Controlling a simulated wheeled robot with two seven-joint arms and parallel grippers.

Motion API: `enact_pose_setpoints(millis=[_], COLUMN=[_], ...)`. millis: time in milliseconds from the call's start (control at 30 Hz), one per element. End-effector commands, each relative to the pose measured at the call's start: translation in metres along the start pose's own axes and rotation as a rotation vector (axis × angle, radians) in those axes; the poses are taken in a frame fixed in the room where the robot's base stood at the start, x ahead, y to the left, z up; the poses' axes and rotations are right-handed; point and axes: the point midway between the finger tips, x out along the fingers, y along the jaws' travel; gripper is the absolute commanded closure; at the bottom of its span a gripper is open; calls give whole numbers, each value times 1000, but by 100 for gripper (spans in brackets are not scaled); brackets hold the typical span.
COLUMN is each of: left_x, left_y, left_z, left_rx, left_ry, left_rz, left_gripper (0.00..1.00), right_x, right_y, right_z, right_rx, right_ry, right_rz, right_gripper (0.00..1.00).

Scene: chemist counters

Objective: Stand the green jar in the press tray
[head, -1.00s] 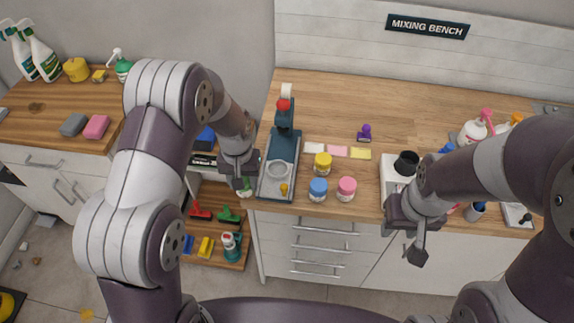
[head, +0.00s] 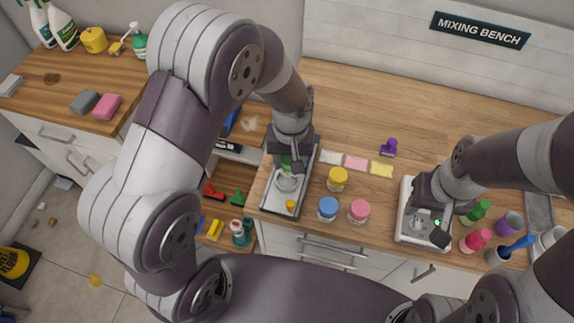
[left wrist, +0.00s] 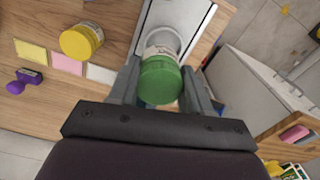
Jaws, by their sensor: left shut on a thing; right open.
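The green jar (left wrist: 160,82) has a green lid and a pale body. My left gripper (head: 288,158) is shut on it, one finger on each side in the left wrist view. The jar also shows small under that gripper in the head view (head: 286,164). It is over the round press tray (left wrist: 164,38) on the press's pale base (head: 278,203). I cannot tell whether the jar touches the tray, as the gripper and jar hide part of it. My right gripper (head: 430,222) is open over a white device (head: 408,233) at the right.
Yellow (head: 338,180), blue (head: 328,209) and pink (head: 359,211) jars stand right of the press. Coloured notes (head: 356,162) and a purple stamp (head: 388,147) lie behind them. Bottles and cups crowd the right end. The back of the bench is clear.

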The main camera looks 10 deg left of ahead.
Motion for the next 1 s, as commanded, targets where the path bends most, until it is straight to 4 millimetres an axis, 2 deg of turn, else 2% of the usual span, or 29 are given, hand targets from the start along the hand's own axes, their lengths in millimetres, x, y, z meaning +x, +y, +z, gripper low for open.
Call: enact_pose_setpoints(millis=[100,333,800,833,900,1000], left_x=[9,44,54,53,53,52], left_y=[-9,-9,-8,-8,-8,-8], left_z=[3,2,2,2,2,2], left_rx=[0,1,1,1,1,1], left_ry=[-3,-1,0,0,0,0], left_rz=[-1,-1,0,0,0,0], left_gripper=[87,87,87,42,27,27], right_x=[-4,-12,-6,-7,-7,-7], right_y=[0,0,0,0,0,0], right_z=[0,-1,-1,-1,-1,-1], right_rx=[0,0,0,0,0,0], right_ry=[0,0,0,0,0,0], right_rz=[0,0,0,0,0,0], right_gripper=[57,57,57,57,57,57])
